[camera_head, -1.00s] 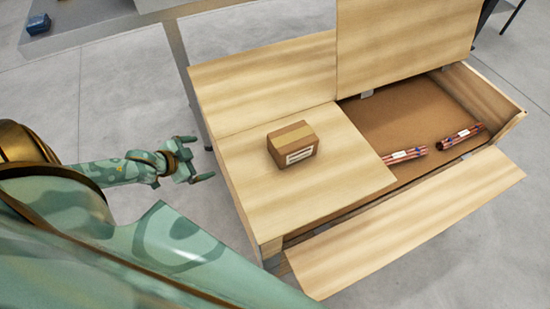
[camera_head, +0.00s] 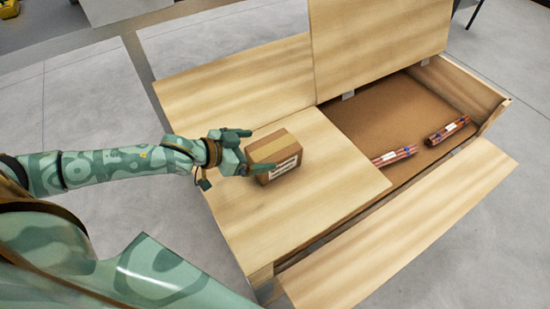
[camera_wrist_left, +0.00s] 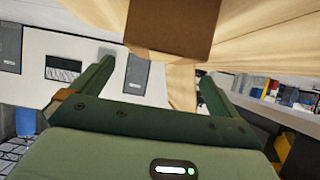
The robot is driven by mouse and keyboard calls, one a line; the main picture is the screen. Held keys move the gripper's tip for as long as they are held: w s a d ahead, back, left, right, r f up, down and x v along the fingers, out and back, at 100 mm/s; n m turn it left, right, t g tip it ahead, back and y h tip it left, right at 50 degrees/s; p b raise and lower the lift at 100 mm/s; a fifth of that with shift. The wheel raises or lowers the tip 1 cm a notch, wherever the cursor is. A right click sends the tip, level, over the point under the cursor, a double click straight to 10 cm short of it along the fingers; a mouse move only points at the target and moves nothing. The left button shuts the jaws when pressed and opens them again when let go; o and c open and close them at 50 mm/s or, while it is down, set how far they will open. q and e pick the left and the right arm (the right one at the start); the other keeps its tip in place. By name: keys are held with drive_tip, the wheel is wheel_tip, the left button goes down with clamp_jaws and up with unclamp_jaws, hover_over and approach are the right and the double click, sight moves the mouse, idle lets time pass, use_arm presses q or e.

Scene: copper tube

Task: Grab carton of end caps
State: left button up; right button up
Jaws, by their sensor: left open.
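The carton of end caps (camera_head: 275,152) is a small brown box with a tan tape strip and a white label. It sits on the closed left part of the wooden crate's lid. My left gripper (camera_head: 247,152) is open at the carton's left side, one finger near its back and one near its front left. In the left wrist view the carton (camera_wrist_left: 172,28) shows at the top, ahead of and between the open fingers (camera_wrist_left: 155,80). I cannot tell whether the fingers touch it. My right gripper is not in view.
The wooden crate (camera_head: 290,225) has its right part open, with an upright lid panel (camera_head: 380,45) behind and a lowered front flap (camera_head: 400,230). Two bundles of copper tubes (camera_head: 395,156) (camera_head: 448,130) lie inside. The lid around the carton is clear.

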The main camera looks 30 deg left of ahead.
sight(272, 149)
use_arm(q)
drive_tip(key=b+x, duration=0.2)
drive_tip(key=x, duration=0.3)
drive_tip(key=shift+a+f+b, duration=0.15)
drive_tip(key=shift+a+b, duration=0.05)
drive_tip(key=shift+b, duration=0.2)
drive_tip(key=shift+w+d+f, duration=0.1)
drive_tip(key=shift+w+d, duration=0.05)
drive_tip(key=shift+w, duration=0.1)
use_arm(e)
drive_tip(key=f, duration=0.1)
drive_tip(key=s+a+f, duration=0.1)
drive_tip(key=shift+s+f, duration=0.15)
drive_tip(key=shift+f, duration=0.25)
use_arm(q)
drive_tip(key=shift+s, duration=0.1)
drive_tip(key=shift+c, duration=0.3)
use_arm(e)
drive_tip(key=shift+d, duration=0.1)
use_arm(q)
drive_tip(key=c, duration=1)
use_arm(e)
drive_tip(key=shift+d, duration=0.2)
